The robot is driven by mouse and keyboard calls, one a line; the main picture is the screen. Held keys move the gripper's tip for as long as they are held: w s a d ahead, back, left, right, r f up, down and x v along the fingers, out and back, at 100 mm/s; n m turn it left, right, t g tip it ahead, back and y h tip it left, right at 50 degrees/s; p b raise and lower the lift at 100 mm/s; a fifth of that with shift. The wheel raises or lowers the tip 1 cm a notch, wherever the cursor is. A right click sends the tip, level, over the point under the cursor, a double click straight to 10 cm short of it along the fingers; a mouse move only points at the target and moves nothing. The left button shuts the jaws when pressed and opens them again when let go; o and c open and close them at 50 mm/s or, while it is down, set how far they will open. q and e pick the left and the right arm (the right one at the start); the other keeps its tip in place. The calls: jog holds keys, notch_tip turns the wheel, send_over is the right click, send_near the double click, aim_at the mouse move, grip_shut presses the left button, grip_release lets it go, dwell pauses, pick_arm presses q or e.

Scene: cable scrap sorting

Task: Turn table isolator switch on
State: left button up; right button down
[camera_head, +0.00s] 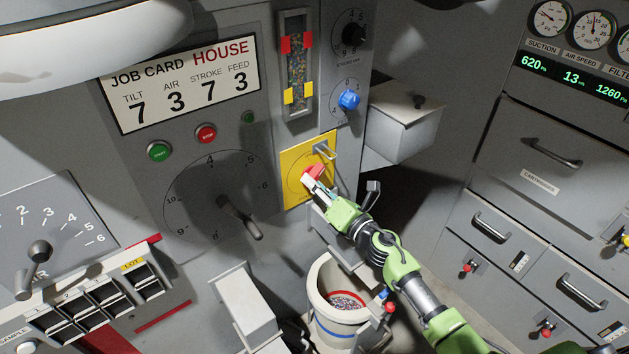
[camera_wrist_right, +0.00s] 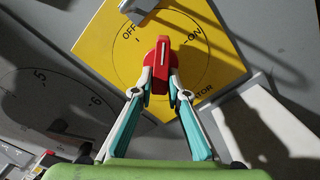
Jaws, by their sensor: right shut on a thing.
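The table isolator switch is a red handle (camera_head: 315,171) on a yellow plate (camera_head: 293,189) on the machine's front panel. In the right wrist view the red handle (camera_wrist_right: 161,52) points up, between the OFF and ON marks of the yellow plate (camera_wrist_right: 95,42). My right gripper (camera_head: 313,181) is at the plate, and in the wrist view its fingertips (camera_wrist_right: 160,83) are shut on the lower part of the handle, one on each side. A grey metal hasp (camera_wrist_right: 137,8) sits at the plate's top near OFF. My left gripper is not in view.
A job card (camera_head: 183,82) is above left. Green start (camera_head: 159,151) and red stop (camera_head: 206,134) buttons and a large dial (camera_head: 215,195) are left of the plate. A grey box (camera_head: 401,122) juts out at right. A white bucket (camera_head: 325,318) stands below.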

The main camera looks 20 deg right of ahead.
jog(key=shift+a+r+m+p, duration=0.2)
jog(key=shift+m+p, duration=0.5)
jog(key=shift+m, duration=1.4)
jog(key=shift+d+r+m+p, duration=0.2)
jog(key=shift+m+p, duration=0.5)
jog(key=shift+m, duration=1.4)
jog(key=shift+a, duration=0.15)
jog(key=c, duration=2)
grip_release()
jog(key=shift+s+r, duration=0.1)
